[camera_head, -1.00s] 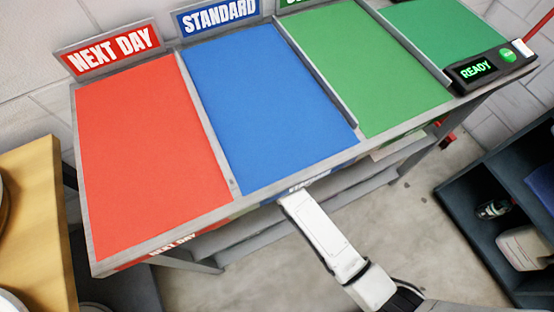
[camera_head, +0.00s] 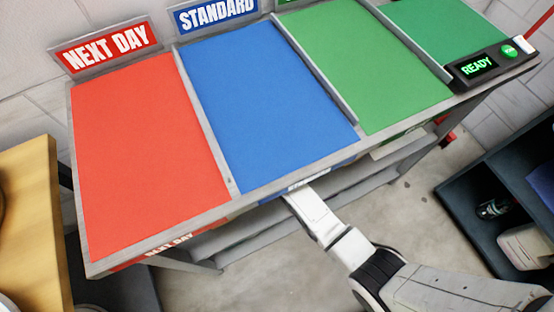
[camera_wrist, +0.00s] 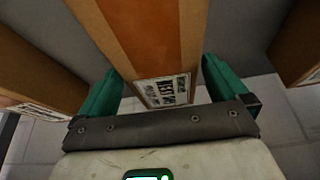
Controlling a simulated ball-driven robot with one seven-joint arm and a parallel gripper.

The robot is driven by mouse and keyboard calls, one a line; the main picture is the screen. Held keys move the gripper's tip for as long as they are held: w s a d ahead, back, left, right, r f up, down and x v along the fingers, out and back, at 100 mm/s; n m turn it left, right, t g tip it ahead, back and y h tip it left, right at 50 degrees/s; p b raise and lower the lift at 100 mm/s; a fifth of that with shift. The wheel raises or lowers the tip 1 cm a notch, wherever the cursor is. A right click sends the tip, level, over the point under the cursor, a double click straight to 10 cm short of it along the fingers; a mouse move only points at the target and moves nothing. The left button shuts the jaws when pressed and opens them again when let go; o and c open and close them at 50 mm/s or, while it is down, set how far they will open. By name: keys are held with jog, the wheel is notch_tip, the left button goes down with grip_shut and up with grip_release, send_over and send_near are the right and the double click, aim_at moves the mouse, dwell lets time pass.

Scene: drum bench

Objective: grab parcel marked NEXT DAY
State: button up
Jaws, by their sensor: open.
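In the wrist view, a brown cardboard parcel (camera_wrist: 150,35) with an orange-brown band has a white label (camera_wrist: 165,91) on its near end. The label's bold print appears to read NEXT DAY, seen at an angle. My gripper (camera_wrist: 162,78) is open, with one green finger on each side of this parcel's near end. I cannot tell whether either finger touches it. In the head view my gripper is hidden below the front edge of the bench, and so is the parcel.
Other parcels stand at the left (camera_wrist: 35,75) and right (camera_wrist: 300,45) in the wrist view. The bench's red (camera_head: 145,150), blue (camera_head: 265,100) and green panels (camera_head: 365,65) are bare. A yellow-topped table (camera_head: 35,210) is at left, a dark shelf (camera_head: 490,210) at right.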

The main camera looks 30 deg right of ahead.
jog(key=shift+c, duration=0.4)
jog(key=c, duration=1.5)
jog(key=shift+c, duration=0.2)
jog(key=shift+r, duration=0.15)
